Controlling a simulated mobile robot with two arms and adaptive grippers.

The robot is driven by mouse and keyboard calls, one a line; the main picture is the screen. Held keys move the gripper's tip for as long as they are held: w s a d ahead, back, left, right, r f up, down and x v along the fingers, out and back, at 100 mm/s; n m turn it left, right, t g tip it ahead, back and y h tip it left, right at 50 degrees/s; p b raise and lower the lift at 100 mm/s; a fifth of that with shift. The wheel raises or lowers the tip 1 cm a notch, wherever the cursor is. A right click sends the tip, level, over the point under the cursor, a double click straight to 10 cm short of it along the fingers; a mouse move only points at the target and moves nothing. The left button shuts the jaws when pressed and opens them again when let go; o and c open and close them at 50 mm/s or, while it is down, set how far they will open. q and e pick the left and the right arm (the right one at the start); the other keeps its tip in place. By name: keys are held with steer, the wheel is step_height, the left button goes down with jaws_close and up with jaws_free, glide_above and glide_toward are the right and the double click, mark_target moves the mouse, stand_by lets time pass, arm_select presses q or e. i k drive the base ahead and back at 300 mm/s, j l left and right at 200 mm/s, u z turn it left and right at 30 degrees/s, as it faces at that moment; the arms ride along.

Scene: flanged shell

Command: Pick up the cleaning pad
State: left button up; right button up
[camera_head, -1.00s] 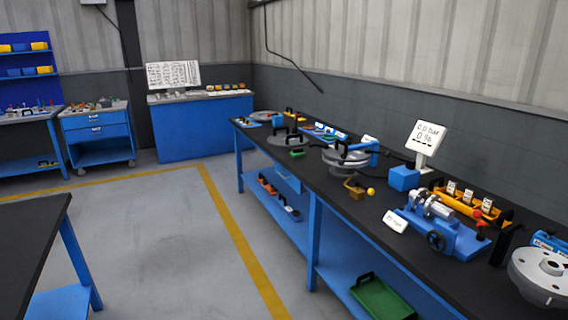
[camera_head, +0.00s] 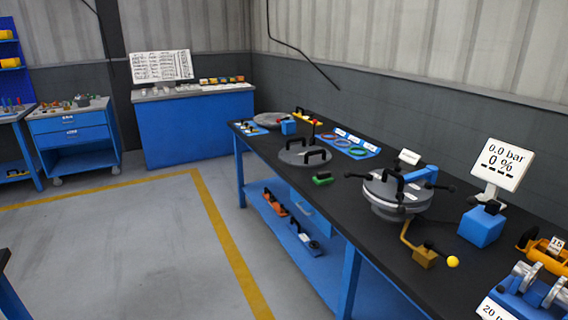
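A small green block with a dark top (camera_head: 322,179), which looks like the cleaning pad, lies on the black-topped workbench (camera_head: 345,215). It sits near the bench's front edge, between a grey round disc with a black handle (camera_head: 305,153) and the flanged metal shell (camera_head: 395,193). Nothing covers it. Neither of my grippers is in view.
The bench also holds a blue mat with coloured rings (camera_head: 350,146), a pressure display (camera_head: 497,167) and a brass block with a yellow ball lever (camera_head: 425,257). The lower shelf holds orange and black tools (camera_head: 274,203). Open grey floor (camera_head: 150,240) lies left of the bench.

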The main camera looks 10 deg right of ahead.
mark_target(322, 178)
steer(key=i+z, duration=0.25)
steer(key=i, duration=0.2)
steer(key=i+j+z, duration=0.2)
steer(key=i, duration=0.2)
steer(key=i+j+z, duration=0.25)
steer(key=i, duration=0.15)
steer(key=i+j+z, duration=0.2)
steer(key=i, duration=0.2)
